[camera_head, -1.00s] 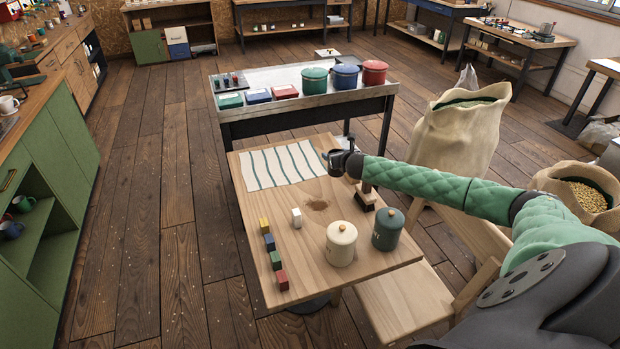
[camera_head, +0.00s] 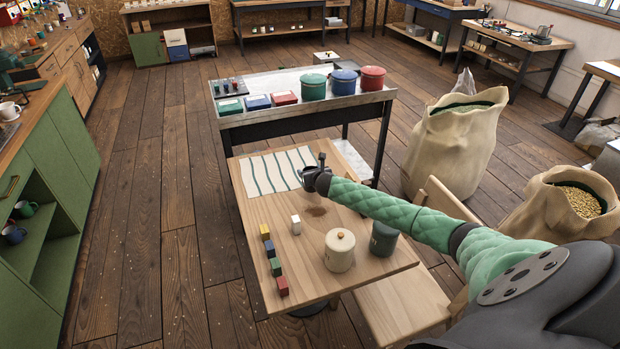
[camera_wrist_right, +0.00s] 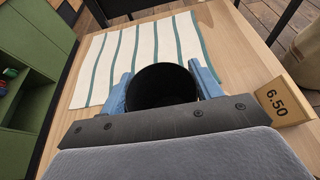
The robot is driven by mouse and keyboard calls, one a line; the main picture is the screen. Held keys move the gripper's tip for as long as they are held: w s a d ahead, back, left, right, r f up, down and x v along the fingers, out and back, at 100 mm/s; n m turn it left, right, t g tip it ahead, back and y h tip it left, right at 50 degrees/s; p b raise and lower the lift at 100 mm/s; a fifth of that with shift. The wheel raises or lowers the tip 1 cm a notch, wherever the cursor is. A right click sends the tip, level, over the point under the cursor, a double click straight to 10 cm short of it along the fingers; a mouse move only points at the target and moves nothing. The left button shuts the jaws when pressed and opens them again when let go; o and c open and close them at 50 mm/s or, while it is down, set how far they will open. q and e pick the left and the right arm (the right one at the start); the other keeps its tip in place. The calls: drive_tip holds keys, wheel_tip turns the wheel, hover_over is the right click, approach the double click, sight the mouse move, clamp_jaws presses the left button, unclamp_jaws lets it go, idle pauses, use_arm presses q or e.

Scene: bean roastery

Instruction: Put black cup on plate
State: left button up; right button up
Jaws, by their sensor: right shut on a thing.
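The black cup (camera_wrist_right: 160,86) sits between the blue fingers of my right gripper (camera_wrist_right: 162,88) in the right wrist view, and the gripper is shut on it. In the head view my right gripper (camera_head: 316,178) is over the wooden table (camera_head: 250,214), at the near right corner of the striped cloth (camera_head: 272,171). There the cup is too small and dark to tell from the gripper. I cannot tell whether the cup touches the cloth or table. I see no clear plate. My left gripper is not in view.
A cream canister (camera_head: 339,254) and a dark green canister (camera_head: 384,240), partly behind my arm, stand near the table's right side. Several small coloured blocks (camera_head: 275,267) line the left edge, beside a white block (camera_head: 296,225).

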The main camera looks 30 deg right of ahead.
wheel_tip(320, 180, down, 3)
drive_tip(key=shift+a+f+p, duration=0.1)
drive_tip(key=shift+f+p, duration=0.05)
drive_tip(key=shift+p, duration=0.45)
drive_tip(key=shift+f, duration=0.2)
drive_tip(key=o, duration=1)
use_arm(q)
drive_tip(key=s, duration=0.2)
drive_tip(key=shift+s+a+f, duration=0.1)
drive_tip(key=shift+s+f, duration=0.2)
use_arm(e)
drive_tip(key=shift+o, duration=0.2)
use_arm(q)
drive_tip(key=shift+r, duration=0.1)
